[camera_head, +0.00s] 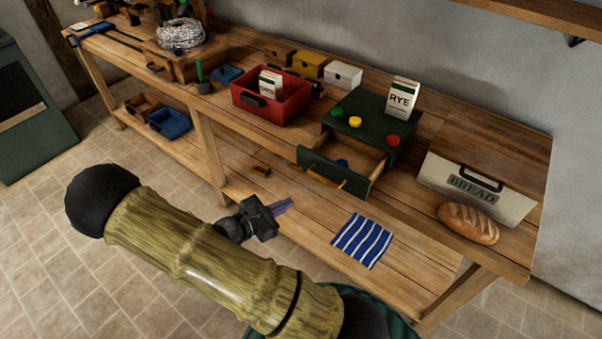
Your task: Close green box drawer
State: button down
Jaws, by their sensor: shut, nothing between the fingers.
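The green box (371,109) stands on the workbench, right of the middle. Its drawer (334,174) is pulled out towards me past the bench's front edge, with a wooden handle on its front. A small blue thing (342,163) lies inside the drawer. On top of the box are a RYE packet (401,97), a yellow disc (355,122) and red discs (392,140). My gripper (283,206) is shut and empty. In the picture it is below and left of the drawer front, apart from it.
Left of the green box is a red box (271,97) with a packet in it. On the right are a bread bin (477,190) and a loaf (468,223). A striped cloth (361,241) lies on the lower shelf. The floor in front is clear.

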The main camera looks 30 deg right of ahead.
aim_at(307, 163)
jog(key=w+n+t, duration=0.1)
jog(key=w+a+n+t, duration=0.1)
jog(key=n+t, duration=0.1)
jog(key=w+a+f+n+t+h, duration=0.1)
jog(key=w, duration=0.1)
jog(key=shift+w+t, duration=0.1)
jog(key=shift+t, duration=0.2)
jog(key=shift+d, duration=0.15)
jog(key=p+x, duration=0.2)
jog(key=x, duration=1.1)
jog(key=shift+w+d, duration=0.1)
jog(key=shift+d, duration=0.25)
